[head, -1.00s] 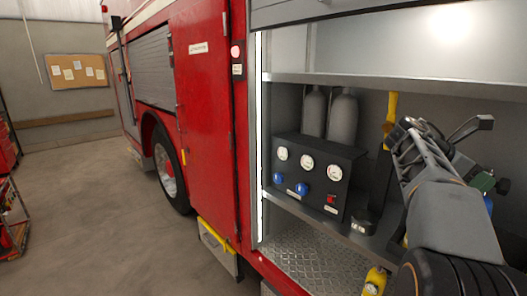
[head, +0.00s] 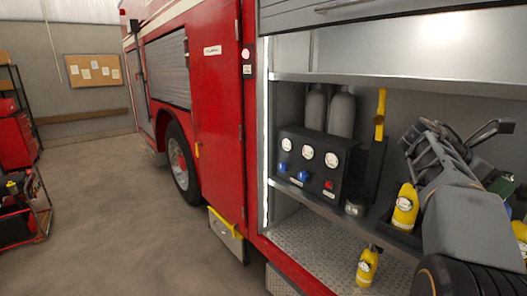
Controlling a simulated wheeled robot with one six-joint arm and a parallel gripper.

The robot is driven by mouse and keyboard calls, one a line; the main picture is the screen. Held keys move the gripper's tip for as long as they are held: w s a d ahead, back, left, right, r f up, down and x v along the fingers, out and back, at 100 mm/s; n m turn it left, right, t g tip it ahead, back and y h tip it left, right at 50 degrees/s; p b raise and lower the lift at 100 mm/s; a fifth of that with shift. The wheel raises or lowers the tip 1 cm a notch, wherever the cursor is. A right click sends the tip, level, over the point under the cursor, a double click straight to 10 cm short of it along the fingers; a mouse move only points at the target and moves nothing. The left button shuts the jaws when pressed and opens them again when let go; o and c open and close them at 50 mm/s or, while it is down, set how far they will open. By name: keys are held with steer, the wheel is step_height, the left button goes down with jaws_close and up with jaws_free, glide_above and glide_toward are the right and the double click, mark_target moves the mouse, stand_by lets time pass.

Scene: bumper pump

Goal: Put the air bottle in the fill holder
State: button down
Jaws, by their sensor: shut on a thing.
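My gripper (head: 455,135) is at the right, in front of the compartment, its fingers pointing up and away. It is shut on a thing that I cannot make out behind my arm. A yellow air bottle (head: 405,207) with a white label stands at a dark tray left of my wrist. Another yellow bottle (head: 367,267) stands lower down on the tread plate, and a third (head: 521,236) shows at the right edge. A small dark round holder (head: 355,207) with a pale label, perhaps the fill holder, sits right of the gauge panel (head: 318,160) and looks empty.
Two grey cylinders (head: 328,110) stand behind the panel. A yellow-topped upright bracket (head: 380,115) rises behind the holder. A shelf (head: 400,84) runs above. The red truck door (head: 217,120) and a yellow-edged step (head: 226,235) are left. The floor (head: 110,215) is clear up to a red cart (head: 25,205).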

steer(key=shift+r, duration=0.25)
steer(key=shift+w+d+r, duration=0.1)
steer(key=shift+w+d, duration=0.1)
steer(key=shift+w, duration=0.3)
steer(key=shift+w+d+r, duration=0.1)
steer(key=shift+d+r, duration=0.05)
steer(key=shift+d, duration=0.15)
steer(key=w+a+f+n+t, duration=0.5)
steer(key=w+f, duration=0.3)
steer(key=w+a+f+n+t, duration=0.4)
steer(key=w+f+t, duration=0.1)
steer(key=w+f, duration=0.25)
steer(key=a+f+n+t+y, duration=0.3)
steer(key=a+f, duration=0.6)
steer(key=a, duration=0.4)
steer(key=s+a+f+n+t+y, duration=0.1)
steer(key=a+f+n+t+y, duration=0.3)
steer(key=a+f, duration=0.6)
steer(key=a+n+y, duration=0.1)
steer(key=a+n, duration=0.1)
steer(key=a, duration=0.1)
steer(key=shift+a+n, duration=0.3)
steer(key=shift+n, duration=0.1)
steer(key=shift+a, duration=0.1)
